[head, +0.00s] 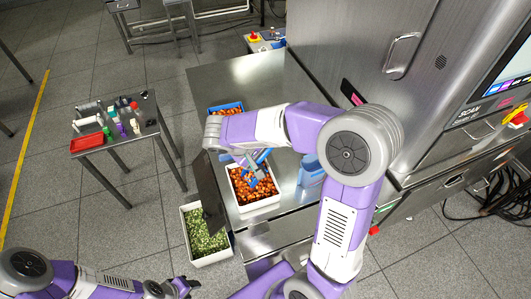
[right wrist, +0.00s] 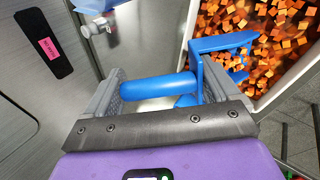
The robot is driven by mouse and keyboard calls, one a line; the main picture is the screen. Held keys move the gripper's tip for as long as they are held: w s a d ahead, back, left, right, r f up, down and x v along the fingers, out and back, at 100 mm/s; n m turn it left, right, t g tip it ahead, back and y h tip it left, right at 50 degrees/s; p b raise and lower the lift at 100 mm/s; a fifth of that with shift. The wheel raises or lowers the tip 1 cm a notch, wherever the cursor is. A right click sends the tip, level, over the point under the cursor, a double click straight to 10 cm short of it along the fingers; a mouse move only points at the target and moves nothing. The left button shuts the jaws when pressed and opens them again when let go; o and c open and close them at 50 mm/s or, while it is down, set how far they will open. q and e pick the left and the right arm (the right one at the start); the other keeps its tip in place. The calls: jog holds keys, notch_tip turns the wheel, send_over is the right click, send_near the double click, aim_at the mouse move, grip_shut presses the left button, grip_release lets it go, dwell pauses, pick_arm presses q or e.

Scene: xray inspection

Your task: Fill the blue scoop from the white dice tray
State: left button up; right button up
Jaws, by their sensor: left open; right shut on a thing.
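The white dice tray (head: 262,207) holds orange dice (head: 243,187) and stands on the steel table's near end. Its rim (right wrist: 283,88) and dice (right wrist: 275,45) also show in the right wrist view. My right gripper (right wrist: 160,88) is shut on the handle of the blue scoop (right wrist: 222,42). The scoop's blue head is over the dice at the tray's edge, with a few dice seen around it; whether it is loaded I cannot tell. In the head view the scoop (head: 262,157) is partly hidden by my right arm. My left gripper (head: 186,287) is open and empty, low at the bottom, away from the tray.
A blue tray (head: 226,107) of orange pieces sits further back on the steel table (head: 255,80). A blue container (head: 311,172) stands right of the dice tray. A white bin (head: 207,259) of green pieces is at the lower left. A dark panel (head: 208,190) rises beside the tray.

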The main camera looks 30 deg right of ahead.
jog(key=shift+a+f+b, duration=0.1)
jog(key=shift+a+b, duration=0.75)
jog(key=shift+a, duration=0.1)
dwell(2.1)
dwell(0.5)
jog(key=shift+d+r+p, duration=0.15)
jog(key=shift+d+r, duration=0.15)
jog(key=shift+d, duration=0.8)
jog(key=shift+d+r+p, duration=0.15)
jog(key=shift+d+r, duration=0.1)
jog(key=shift+d, duration=0.8)
jog(key=shift+f+b, duration=0.55)
jog(key=shift+b, duration=0.1)
jog(key=shift+a+b, duration=0.35)
jog(key=shift+a, duration=0.3)
dwell(1.0)
